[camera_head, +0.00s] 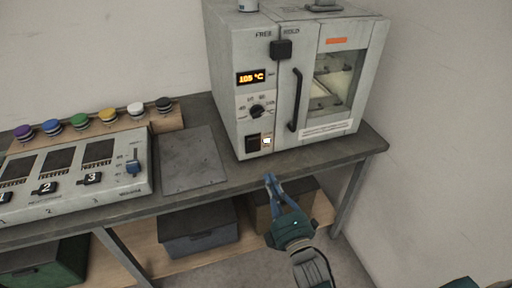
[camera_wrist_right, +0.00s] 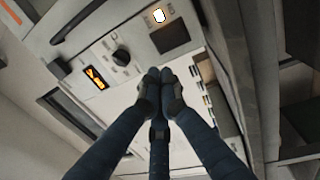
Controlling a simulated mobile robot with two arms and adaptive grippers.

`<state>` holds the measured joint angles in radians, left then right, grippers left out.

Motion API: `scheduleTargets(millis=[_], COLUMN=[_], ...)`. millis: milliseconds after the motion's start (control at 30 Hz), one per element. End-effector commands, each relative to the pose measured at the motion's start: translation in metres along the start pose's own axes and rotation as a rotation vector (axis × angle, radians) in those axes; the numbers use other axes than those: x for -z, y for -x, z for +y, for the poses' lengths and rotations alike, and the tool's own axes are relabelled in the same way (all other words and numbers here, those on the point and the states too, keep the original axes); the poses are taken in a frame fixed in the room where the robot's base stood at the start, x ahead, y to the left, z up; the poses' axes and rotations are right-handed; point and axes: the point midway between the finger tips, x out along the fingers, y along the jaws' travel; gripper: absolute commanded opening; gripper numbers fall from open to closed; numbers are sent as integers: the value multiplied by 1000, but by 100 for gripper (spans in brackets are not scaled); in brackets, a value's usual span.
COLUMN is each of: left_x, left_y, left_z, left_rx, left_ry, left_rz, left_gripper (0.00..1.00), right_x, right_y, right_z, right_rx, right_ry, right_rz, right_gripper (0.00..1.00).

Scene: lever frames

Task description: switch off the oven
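The oven (camera_head: 232,110) is a pale box on the right end of the bench. Its orange display (camera_head: 251,77) reads about 105 °C. Below are a black dial (camera_head: 257,111), a dark square switch (camera_head: 252,143) and, beside the switch, a small lit lamp (camera_head: 267,141). In the right wrist view the switch (camera_wrist_right: 170,38), lamp (camera_wrist_right: 158,16), dial (camera_wrist_right: 121,58) and display (camera_wrist_right: 95,78) show ahead of the fingers. My right gripper (camera_head: 271,180) has its fingertips together, empty, in front of and below the switch, apart from the oven. My left gripper is out of view.
The oven door has a dark vertical handle (camera_head: 296,100) and a black latch (camera_head: 281,49). A numbered control panel (camera_head: 120,190) with a blue lever (camera_head: 133,166) stands at left, with coloured knobs behind. A flat grey plate (camera_head: 188,160) lies between. Boxes sit on the lower shelf.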

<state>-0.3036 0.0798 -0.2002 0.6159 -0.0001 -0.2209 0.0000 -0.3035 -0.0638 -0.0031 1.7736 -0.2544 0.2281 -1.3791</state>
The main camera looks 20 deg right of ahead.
Motion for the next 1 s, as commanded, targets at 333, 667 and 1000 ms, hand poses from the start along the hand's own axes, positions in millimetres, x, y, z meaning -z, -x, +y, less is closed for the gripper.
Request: scheduleTargets(millis=[333, 667, 1000], left_x=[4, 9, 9], left_y=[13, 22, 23], left_z=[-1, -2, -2], left_rx=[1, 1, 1], left_ry=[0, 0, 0], left_rz=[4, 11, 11], left_gripper=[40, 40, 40], right_x=[0, 0, 0], right_y=[-64, -122, -136], right_z=[3, 1, -1], right_rx=[-2, 1, 1], right_ry=[-1, -1, -1], right_rz=[1, 1, 1], right_gripper=[0, 0, 0])
